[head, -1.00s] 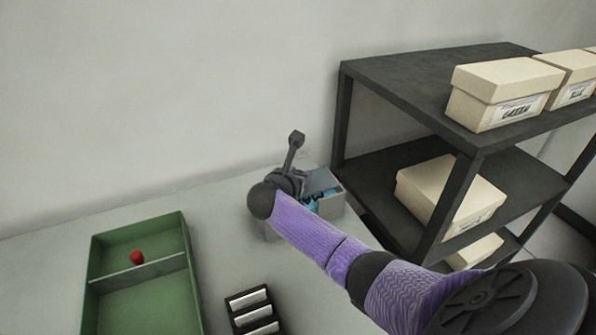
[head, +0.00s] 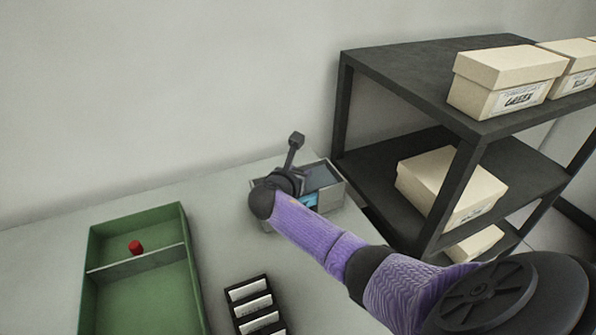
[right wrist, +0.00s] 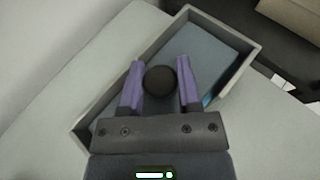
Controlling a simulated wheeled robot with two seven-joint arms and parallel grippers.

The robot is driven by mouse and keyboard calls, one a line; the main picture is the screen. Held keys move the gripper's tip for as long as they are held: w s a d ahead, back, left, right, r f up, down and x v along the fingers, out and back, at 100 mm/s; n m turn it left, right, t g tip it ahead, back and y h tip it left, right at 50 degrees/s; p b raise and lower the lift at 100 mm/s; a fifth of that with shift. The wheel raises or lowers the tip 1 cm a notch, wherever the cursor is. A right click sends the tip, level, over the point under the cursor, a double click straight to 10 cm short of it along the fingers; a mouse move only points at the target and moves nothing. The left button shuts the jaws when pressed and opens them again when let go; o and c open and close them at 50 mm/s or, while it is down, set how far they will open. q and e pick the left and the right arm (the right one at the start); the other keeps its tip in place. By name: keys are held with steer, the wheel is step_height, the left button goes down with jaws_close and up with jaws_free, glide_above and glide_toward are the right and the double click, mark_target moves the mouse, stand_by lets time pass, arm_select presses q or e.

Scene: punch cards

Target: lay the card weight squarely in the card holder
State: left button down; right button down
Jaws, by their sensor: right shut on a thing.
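The card holder is an open grey box (head: 334,199) near the table's back right corner. It also shows in the right wrist view (right wrist: 238,76). My right gripper (right wrist: 160,83) is over the holder, its purple fingers shut on the round black knob of the card weight (right wrist: 161,80). A flat blue-grey surface (right wrist: 202,55) fills much of the holder around the knob. I cannot tell whether it is the weight's plate or cards, nor whether the weight rests level. A bright blue patch (head: 309,200) shows beside the gripper. My left gripper is out of view.
A green divided tray (head: 140,300) with a red piece (head: 135,247) stands at left. A black rack (head: 247,301) with white labels is in front. A dark shelf (head: 420,64) with cream boxes (head: 508,80) stands close right of the holder. Table between tray and holder is clear.

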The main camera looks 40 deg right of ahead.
steer(key=shift+s+a+f, duration=0.1)
steer(key=shift+s+f, duration=0.05)
steer(key=shift+f, duration=0.25)
steer(key=c, duration=0.6)
jaws_free()
steer(key=o, duration=0.4)
steer(key=shift+f, duration=0.2)
steer(key=shift+s+a+r, duration=0.1)
steer(key=shift+a+r, duration=0.05)
steer(key=shift+a, duration=0.05)
steer(key=p+v, duration=0.1)
steer(key=v, duration=0.2)
steer(key=p+v, duration=0.2)
steer(key=v, duration=0.1)
steer(key=r+p+v, duration=0.1)
steer(key=v, duration=0.2)
steer(key=shift+a, duration=0.15)
